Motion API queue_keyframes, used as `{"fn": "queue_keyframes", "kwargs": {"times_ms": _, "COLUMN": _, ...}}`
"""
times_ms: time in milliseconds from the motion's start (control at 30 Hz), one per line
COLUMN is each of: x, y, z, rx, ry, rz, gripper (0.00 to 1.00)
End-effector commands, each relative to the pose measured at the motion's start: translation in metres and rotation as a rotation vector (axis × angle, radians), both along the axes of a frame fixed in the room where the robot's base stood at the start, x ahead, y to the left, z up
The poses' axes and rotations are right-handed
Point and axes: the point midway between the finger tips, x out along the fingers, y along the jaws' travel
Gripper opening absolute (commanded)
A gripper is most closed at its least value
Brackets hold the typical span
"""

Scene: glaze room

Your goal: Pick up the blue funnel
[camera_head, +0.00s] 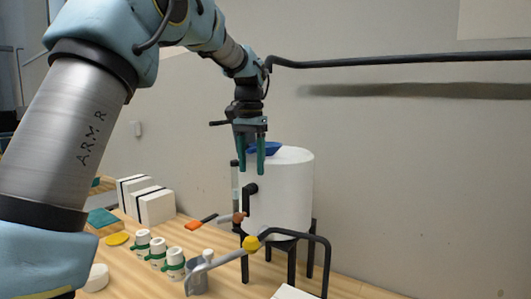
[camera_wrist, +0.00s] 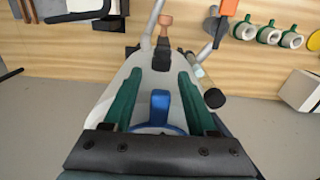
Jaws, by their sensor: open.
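The blue funnel (camera_head: 264,148) rests on top of the white cylindrical tank (camera_head: 285,190), partly hidden behind my gripper in the head view. In the wrist view the blue funnel (camera_wrist: 160,106) shows as a blue upright tab and part of a curved rim, between the green fingers. My gripper (camera_head: 251,170) points down at the near side of the tank's top, with its two green fingers apart. In the wrist view my gripper (camera_wrist: 160,76) is open with the tab in the gap, and neither finger visibly touches it. The funnel's lower part is hidden.
The tank stands on dark legs on a wooden bench (camera_head: 225,282). A wall is close behind.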

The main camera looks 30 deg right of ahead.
Motion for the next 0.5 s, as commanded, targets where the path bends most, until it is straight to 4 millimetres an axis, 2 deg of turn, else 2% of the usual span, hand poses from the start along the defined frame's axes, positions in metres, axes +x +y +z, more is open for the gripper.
{"fn": "queue_keyframes", "kwargs": {"times_ms": 67, "x": 0.0000, "y": 0.0000, "z": -0.0001, "rx": 0.000, "ry": 0.000, "rz": 0.000, "gripper": 0.54}}
{"fn": "queue_keyframes", "kwargs": {"times_ms": 500, "x": 0.0000, "y": 0.0001, "z": 0.0002, "rx": 0.001, "ry": 0.000, "rz": 0.000, "gripper": 0.05}}
